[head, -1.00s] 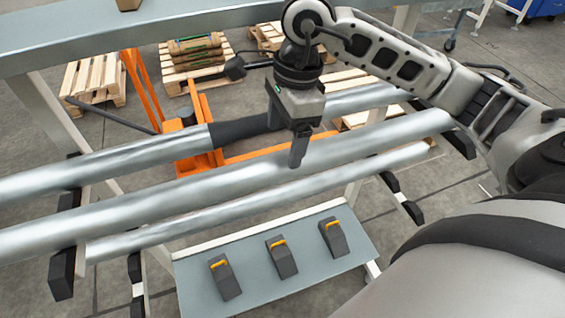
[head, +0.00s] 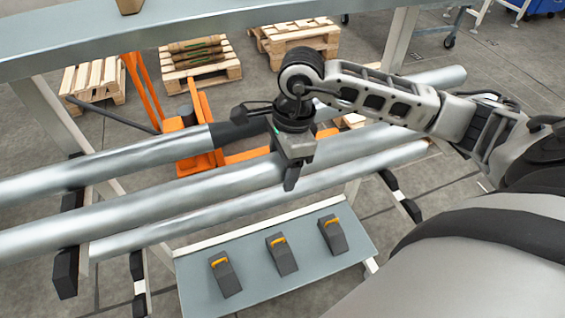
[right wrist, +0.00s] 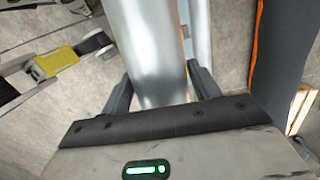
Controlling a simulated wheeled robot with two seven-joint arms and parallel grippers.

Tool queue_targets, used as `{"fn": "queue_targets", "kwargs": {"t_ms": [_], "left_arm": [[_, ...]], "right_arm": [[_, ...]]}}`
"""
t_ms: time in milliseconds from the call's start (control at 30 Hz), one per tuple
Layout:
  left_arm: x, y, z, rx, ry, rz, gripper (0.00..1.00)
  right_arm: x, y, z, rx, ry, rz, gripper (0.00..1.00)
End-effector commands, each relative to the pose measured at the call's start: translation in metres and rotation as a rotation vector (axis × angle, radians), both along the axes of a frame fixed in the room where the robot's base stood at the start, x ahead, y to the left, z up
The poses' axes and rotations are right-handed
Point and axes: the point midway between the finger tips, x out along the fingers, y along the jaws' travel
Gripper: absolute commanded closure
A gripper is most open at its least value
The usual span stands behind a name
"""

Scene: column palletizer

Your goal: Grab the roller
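Three long silver rollers lie side by side on a rack in the head view: a back one (head: 120,163) with a black band in its middle, a thicker middle one (head: 150,203), and a thin front one (head: 165,228). My right gripper (head: 290,183) points down over the middle roller, its fingers partly hidden by the wrist. In the right wrist view a wide silver roller (right wrist: 150,50) runs between the two fingers of the right gripper (right wrist: 160,88). The fingers are apart, with a narrow gap seeming to show on each side. My left gripper is not in view.
A grey shelf (head: 205,298) with three black blocks with orange handles is in front of the rollers. A grey beam (head: 200,40) crosses behind. An orange pallet jack (head: 185,140) and wooden pallets (head: 200,72) stand farther back.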

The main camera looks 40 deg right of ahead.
Motion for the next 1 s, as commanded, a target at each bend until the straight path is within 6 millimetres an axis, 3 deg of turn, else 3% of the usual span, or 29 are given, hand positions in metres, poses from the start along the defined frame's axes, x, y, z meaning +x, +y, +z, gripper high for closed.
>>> {"fn": "queue_targets", "kwargs": {"t_ms": [33,200,633,1000], "left_arm": [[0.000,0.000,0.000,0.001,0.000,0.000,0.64],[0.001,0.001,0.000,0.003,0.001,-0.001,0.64],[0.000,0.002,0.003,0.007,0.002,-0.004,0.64],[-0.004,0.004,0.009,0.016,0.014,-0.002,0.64]], "right_arm": [[0.000,0.000,0.000,0.000,0.000,0.000,0.53],[0.000,0.000,0.001,0.000,0.000,0.000,1.00],[0.002,0.000,0.008,0.002,-0.008,-0.001,1.00],[0.001,-0.002,0.041,0.002,-0.009,-0.006,1.00]]}}
